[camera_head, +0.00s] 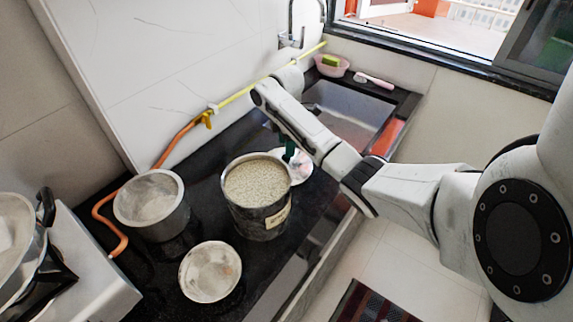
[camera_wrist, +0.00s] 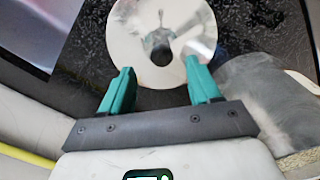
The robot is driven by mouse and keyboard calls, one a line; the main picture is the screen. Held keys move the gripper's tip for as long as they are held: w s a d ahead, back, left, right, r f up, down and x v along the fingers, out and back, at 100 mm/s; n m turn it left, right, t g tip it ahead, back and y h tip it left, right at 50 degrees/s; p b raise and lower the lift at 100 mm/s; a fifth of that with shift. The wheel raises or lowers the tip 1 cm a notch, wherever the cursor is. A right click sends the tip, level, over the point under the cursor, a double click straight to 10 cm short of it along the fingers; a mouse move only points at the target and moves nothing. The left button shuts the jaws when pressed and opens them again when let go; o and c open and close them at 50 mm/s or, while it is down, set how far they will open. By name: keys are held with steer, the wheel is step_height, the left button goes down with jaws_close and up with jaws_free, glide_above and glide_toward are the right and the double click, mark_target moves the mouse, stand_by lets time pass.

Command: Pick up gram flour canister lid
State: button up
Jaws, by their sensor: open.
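A shiny round metal disc, which looks like the lid (camera_head: 302,172), lies on the black counter just behind the canister. It fills the top middle of the wrist view (camera_wrist: 128,30), with a small dark round spot at its centre; I cannot tell whether that is a knob or a hole. The metal canister (camera_head: 250,222) is full of pale grains and bears a label. My gripper (camera_wrist: 159,70) is open, with green fingers spread over the near part of the disc. It holds nothing. In the head view my arm and the canister partly hide the disc.
A grey pot (camera_head: 152,212) and a shallow metal dish (camera_head: 210,272) stand left of and in front of the canister. A sink (camera_head: 345,110) lies beyond my gripper. An orange hose (camera_head: 104,212) runs along the wall. In the wrist view the canister (camera_wrist: 255,95) is close at right.

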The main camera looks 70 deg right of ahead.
mark_target(286, 162)
step_height(286, 162, down, 4)
steer(key=shift+r+p, duration=0.25)
steer(key=shift+p, duration=0.05)
steer(key=shift+a+f, duration=0.25)
steer(key=shift+f, duration=0.3)
steer(key=shift+c, duration=0.3)
steer(key=shift+d, duration=0.1)
jaws_close()
